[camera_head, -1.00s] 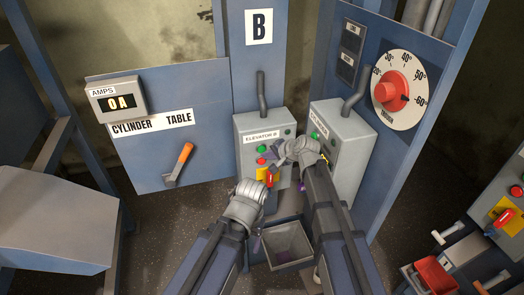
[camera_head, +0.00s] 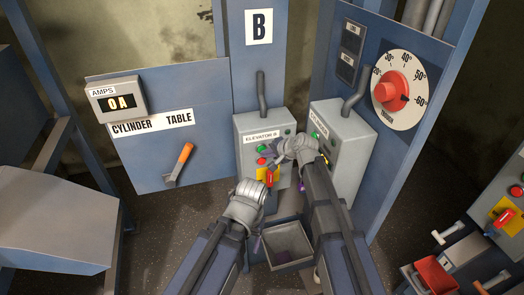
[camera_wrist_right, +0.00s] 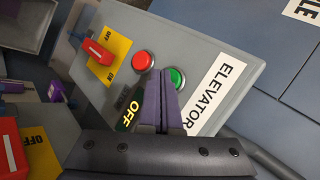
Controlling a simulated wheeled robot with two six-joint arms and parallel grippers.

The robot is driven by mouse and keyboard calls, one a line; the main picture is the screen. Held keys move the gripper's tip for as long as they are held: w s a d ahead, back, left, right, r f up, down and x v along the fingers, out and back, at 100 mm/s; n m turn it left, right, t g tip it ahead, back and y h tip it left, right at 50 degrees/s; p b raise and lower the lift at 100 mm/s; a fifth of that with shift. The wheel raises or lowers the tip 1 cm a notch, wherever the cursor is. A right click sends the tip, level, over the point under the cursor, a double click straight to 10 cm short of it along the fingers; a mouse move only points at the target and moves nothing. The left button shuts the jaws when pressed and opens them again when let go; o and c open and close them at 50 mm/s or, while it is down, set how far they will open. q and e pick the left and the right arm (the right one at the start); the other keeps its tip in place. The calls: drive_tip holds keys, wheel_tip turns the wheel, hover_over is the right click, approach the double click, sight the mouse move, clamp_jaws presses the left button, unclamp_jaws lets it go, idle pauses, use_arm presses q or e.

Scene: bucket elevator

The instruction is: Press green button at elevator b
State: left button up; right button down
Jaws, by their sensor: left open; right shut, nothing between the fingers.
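The grey Elevator B control box (camera_head: 248,170) stands under the B sign. Its green button (camera_head: 263,148) is above a red button (camera_head: 261,161). In the right wrist view the green button (camera_wrist_right: 178,78) sits between the red button (camera_wrist_right: 144,60) and the ELEVATOR label. My right gripper (camera_head: 276,148) is shut and empty in front of the box. Its purple fingers (camera_wrist_right: 163,76) overlap the green button's left edge in the wrist view; I cannot tell whether they touch it. My left gripper (camera_head: 252,184) is open, below and in front of the box.
A red rotary switch (camera_head: 269,180) on a yellow plate is low on the box. A second grey control box (camera_head: 349,170) stands close on the right. A grey bin (camera_head: 286,244) is below. The cylinder table panel (camera_head: 150,150) is at left.

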drive_tip(key=shift+w+a, duration=0.1)
drive_tip(key=shift+w, duration=0.3)
idle(0.3)
drive_tip(key=shift+s+d, duration=0.25)
drive_tip(key=shift+s, duration=0.65)
drive_tip(key=s, duration=0.1)
drive_tip(key=s+d, duration=0.1)
drive_tip(key=s, duration=0.2)
drive_tip(key=shift+s+d, duration=0.3)
drive_tip(key=shift+s, duration=0.1)
idle(0.7)
